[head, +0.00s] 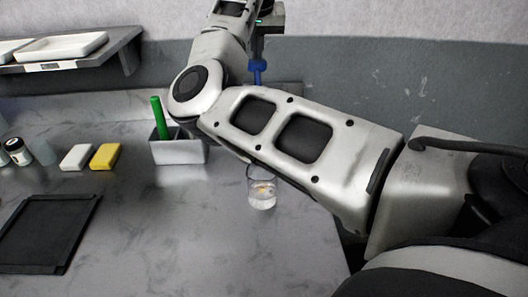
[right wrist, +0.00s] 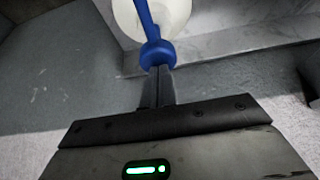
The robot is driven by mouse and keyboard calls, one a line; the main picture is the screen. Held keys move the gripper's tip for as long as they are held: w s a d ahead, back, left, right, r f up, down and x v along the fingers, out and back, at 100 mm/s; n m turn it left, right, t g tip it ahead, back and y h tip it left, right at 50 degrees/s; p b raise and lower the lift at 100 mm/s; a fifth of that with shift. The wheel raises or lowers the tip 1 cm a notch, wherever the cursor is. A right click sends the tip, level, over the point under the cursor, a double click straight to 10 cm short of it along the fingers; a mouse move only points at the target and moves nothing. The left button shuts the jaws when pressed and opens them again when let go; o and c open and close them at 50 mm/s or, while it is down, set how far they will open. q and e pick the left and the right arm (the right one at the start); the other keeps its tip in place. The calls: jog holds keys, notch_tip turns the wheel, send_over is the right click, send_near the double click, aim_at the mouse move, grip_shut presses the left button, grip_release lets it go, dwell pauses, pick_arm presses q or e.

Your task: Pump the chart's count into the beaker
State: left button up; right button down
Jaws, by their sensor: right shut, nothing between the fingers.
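The pump is blue (head: 258,70), partly hidden behind my right arm in the head view. In the right wrist view the blue pump head (right wrist: 157,53) sits at the fingertips, with a pale bottle (right wrist: 172,18) beyond it. My right gripper (head: 258,56) is shut and empty, pointing down over the pump; its closed fingers (right wrist: 158,76) appear to touch the pump head, though I cannot tell for certain. The clear beaker (head: 262,196) stands on the counter below my forearm, its top partly covered, with some clear contents low down. No chart is visible. My left gripper is not in view.
A pale box (head: 180,153) holds a green stick (head: 160,118). A white block (head: 76,157), a yellow block (head: 106,156) and small jars (head: 18,152) stand left. A black tray (head: 45,232) lies at front left. A shelf (head: 75,59) carries white trays. The counter's front middle is clear.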

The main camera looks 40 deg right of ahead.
jog(key=shift+f+b, duration=0.3)
jog(key=shift+f, duration=1.25)
jog(key=shift+r, duration=0.1)
jog(key=shift+r+p, duration=0.65)
jog(key=shift+r, duration=1.55)
jog(key=shift+r, duration=0.1)
jog(key=shift+r, duration=2.9)
